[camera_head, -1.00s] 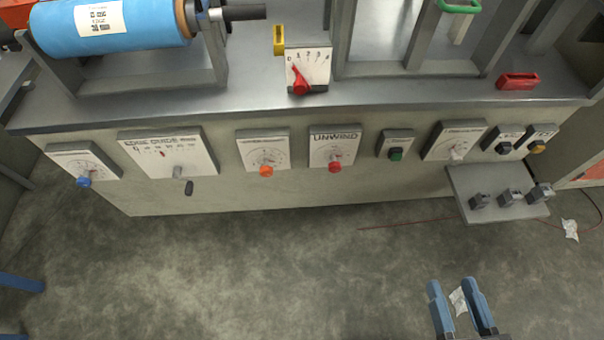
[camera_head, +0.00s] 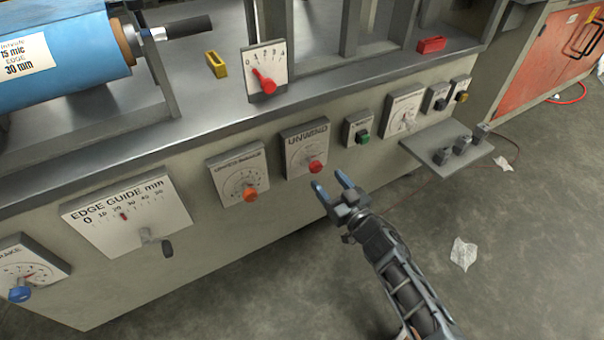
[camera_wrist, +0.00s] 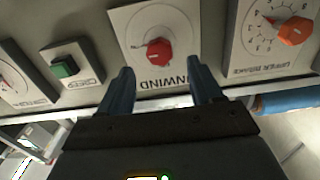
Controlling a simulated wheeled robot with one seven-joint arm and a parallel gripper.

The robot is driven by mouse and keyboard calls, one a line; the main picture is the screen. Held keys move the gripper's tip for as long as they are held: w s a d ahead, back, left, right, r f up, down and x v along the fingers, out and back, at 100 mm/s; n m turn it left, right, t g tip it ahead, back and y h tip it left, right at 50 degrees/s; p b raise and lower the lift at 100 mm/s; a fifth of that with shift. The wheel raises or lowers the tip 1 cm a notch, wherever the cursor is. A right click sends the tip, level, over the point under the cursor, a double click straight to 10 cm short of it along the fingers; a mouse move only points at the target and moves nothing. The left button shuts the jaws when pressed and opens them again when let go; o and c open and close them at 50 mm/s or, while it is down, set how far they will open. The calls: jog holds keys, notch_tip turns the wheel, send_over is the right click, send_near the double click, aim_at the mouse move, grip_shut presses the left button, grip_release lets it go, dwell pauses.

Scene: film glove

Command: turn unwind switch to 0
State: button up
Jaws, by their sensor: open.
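The unwind switch is a red knob (camera_head: 316,167) on a white plate labelled UNWIND (camera_head: 303,141) on the front of the machine. In the wrist view the red knob (camera_wrist: 159,51) shows just beyond and between my fingertips, with the plate upside down. My gripper (camera_head: 333,187) is open and empty, its blue fingers pointing at the panel slightly below and right of the knob. In the wrist view my gripper (camera_wrist: 158,75) has its fingers spread on either side of the knob, apart from it. The knob's exact setting is too small to read.
An orange knob (camera_head: 250,194) is left of the unwind plate, and a green button (camera_head: 363,138) right of it. A small shelf (camera_head: 432,152) juts out farther right. A red-pointer dial (camera_head: 264,82) stands above. The floor in front is mostly clear, with scraps of paper (camera_head: 464,253).

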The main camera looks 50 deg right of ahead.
aim_at(318, 169)
jog(key=shift+b+x, duration=0.95)
jog(key=shift+x, duration=2.65)
jog(key=shift+c, duration=0.5)
jog(key=c, duration=0.9)
